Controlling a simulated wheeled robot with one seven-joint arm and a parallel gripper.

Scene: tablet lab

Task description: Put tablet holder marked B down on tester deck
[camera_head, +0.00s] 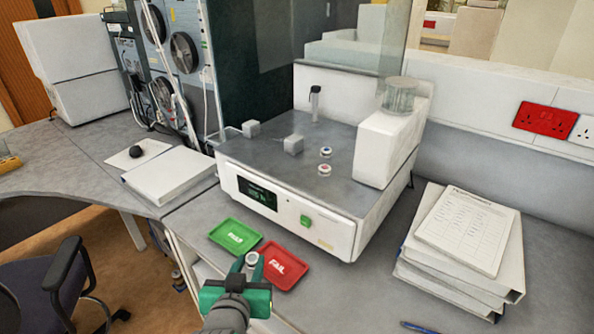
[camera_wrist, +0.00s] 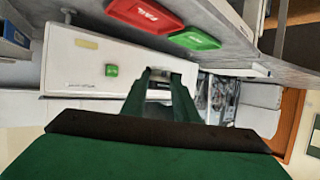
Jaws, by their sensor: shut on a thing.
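My gripper (camera_head: 250,268) is in front of the tester, low and over the near edge of the bench by the trays. It is shut on a small pale grey piece, taken as the tablet holder (camera_head: 252,258); no letter B is readable on it. In the wrist view my gripper's green fingers (camera_wrist: 160,78) point at the tester's white front, with little of the piece showing between them. The tester deck (camera_head: 270,145) is the grey top of the white machine, above and behind my gripper. The held piece is apart from the deck.
Two small round white-topped pieces (camera_head: 325,152) and two grey blocks (camera_head: 293,145) stand on the deck. A dark post (camera_head: 315,103) and a white housing with a clear cylinder (camera_head: 398,95) rise from it. Green PASS (camera_head: 222,242) and red FAIL (camera_head: 298,278) trays lie in front. Binders (camera_head: 430,272) are at right.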

